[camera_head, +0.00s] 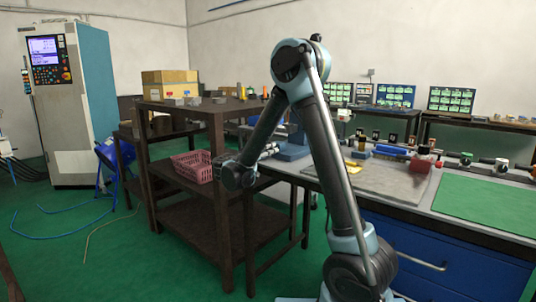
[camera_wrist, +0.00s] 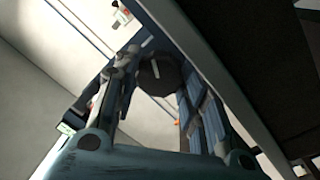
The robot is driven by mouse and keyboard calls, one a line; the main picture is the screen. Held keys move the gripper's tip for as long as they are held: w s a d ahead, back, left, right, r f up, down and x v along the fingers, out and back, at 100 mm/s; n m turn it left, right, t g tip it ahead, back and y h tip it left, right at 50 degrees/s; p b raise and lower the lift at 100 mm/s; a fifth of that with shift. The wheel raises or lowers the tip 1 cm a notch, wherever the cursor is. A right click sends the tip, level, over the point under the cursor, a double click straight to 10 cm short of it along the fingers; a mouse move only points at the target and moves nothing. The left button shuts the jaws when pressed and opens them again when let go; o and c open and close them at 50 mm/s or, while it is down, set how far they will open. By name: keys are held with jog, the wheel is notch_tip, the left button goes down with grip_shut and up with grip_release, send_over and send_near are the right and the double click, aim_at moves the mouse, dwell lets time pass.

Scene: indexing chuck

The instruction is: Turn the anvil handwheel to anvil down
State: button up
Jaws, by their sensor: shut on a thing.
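The anvil handwheel (camera_wrist: 158,76) shows in the wrist view as a dark, many-sided knob with a short pale line on its face. My gripper (camera_wrist: 160,82) has one finger on each side of it and is shut on it. In the head view my gripper (camera_head: 268,151) reaches right from my wrist toward a blue-grey device (camera_head: 292,147) at the bench's left end. The handwheel is too small or hidden there. The label for anvil down cannot be read.
A dark shelf table (camera_head: 222,109) with a pink basket (camera_head: 192,166) stands left of the bench. A grey mat (camera_head: 385,183) and small parts lie on the bench to the right. Monitors (camera_head: 395,95) stand behind.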

jog(key=shift+w+a, duration=0.1)
dwell(0.4)
jog(key=o, duration=1)
jog(key=shift+o, duration=0.2)
